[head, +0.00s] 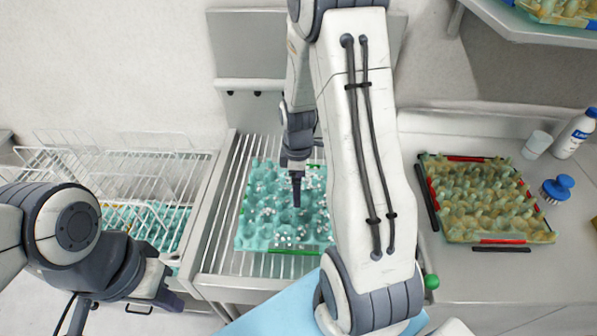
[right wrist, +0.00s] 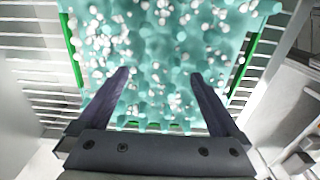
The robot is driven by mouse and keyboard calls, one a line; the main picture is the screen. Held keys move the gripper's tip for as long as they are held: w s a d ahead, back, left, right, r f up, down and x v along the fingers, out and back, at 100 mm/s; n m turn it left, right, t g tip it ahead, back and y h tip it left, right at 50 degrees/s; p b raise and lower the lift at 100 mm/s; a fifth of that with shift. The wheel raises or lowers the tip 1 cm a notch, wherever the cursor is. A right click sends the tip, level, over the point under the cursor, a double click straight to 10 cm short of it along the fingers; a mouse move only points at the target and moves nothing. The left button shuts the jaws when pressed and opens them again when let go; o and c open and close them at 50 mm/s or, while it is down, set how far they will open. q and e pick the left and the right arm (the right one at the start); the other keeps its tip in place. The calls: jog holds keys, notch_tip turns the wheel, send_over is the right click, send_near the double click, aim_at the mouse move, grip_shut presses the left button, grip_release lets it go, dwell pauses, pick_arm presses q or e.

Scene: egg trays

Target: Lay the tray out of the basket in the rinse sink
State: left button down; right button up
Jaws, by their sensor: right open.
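A teal egg tray (head: 262,222) dotted with white foam lies flat on the bar rack of the sink (head: 222,215), with green strips at its edges. My right gripper (head: 297,200) points down over this tray. In the right wrist view, my right gripper (right wrist: 160,75) is open, its fingers apart with nothing held, and the foamy tray (right wrist: 150,45) is below them. The wire basket (head: 120,165) stands left of the sink, with teal material (head: 170,222) showing behind its wires. My left gripper (head: 165,290) is low at the left, in front of the basket; its finger gap is unclear.
A dirty yellow-green tray (head: 480,200) with red and dark edge pieces lies on the right counter. A blue brush (head: 557,188), a cup (head: 537,144) and a white bottle (head: 574,134) stand beyond it. A shelf (head: 530,30) overhangs the upper right. My right arm hides part of the sink.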

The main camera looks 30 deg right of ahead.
notch_tip(320, 180, up, 6)
jog(key=s+a+r, duration=0.2)
jog(key=a+r, duration=0.2)
jog(key=a, duration=0.6)
jog(key=s+a+r+m+y, duration=0.1)
jog(key=s+a+r+m, duration=0.2)
jog(key=s+a, duration=1.1)
jog(key=shift+s+a+r, duration=0.15)
jog(key=shift+s+r, duration=0.65)
jog(key=shift+s, duration=0.35)
